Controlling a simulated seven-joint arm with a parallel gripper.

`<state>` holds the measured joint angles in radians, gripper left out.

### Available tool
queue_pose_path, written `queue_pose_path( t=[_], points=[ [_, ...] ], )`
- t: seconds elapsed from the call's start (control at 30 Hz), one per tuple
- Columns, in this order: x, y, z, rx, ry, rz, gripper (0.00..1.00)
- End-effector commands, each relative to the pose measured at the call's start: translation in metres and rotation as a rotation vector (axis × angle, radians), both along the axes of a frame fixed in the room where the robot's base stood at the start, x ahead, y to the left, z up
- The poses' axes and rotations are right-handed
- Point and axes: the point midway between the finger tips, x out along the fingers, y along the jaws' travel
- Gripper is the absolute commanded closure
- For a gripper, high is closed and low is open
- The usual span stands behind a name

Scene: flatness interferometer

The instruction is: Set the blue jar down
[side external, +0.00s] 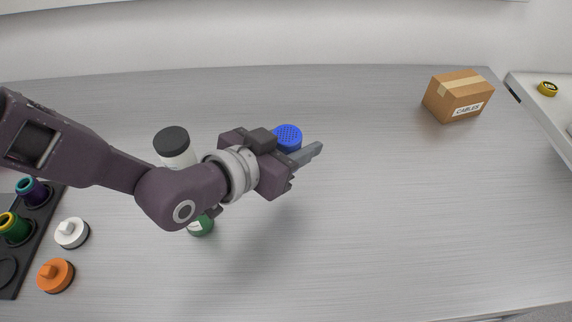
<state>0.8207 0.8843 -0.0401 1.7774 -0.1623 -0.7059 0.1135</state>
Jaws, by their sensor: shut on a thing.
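The blue jar (288,137) shows only its round, dotted blue top, at the far side of my gripper. My gripper (302,157) is above the middle of the grey table and points to the right. Its jaws are shut on the blue jar. The near finger and the gripper body hide the jar's lower part. I cannot tell from this view how far the jar's bottom is from the table.
A white jar with a black lid (173,143) and a green item (201,226) stand by my arm. White (72,233) and orange (56,275) knobbed pieces lie near a dark rack (41,219). A cardboard box (458,97) sits back right. The table's right middle is clear.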

Motion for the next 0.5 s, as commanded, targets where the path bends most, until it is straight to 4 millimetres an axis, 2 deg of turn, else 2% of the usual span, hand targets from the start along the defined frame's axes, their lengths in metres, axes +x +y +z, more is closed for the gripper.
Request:
queue_pose_path(
  t=[0.1, 0.33, 0.37, 0.5],
  points=[
    [0.000, 0.000, 0.010, -0.001, -0.001, 0.000, 1.00],
    [0.000, 0.000, 0.015, 0.000, -0.001, 0.000, 1.00],
    [0.000, 0.000, 0.020, -0.001, -0.003, 0.000, 1.00],
    [0.000, 0.000, 0.058, -0.005, -0.005, 0.000, 1.00]
  ],
)
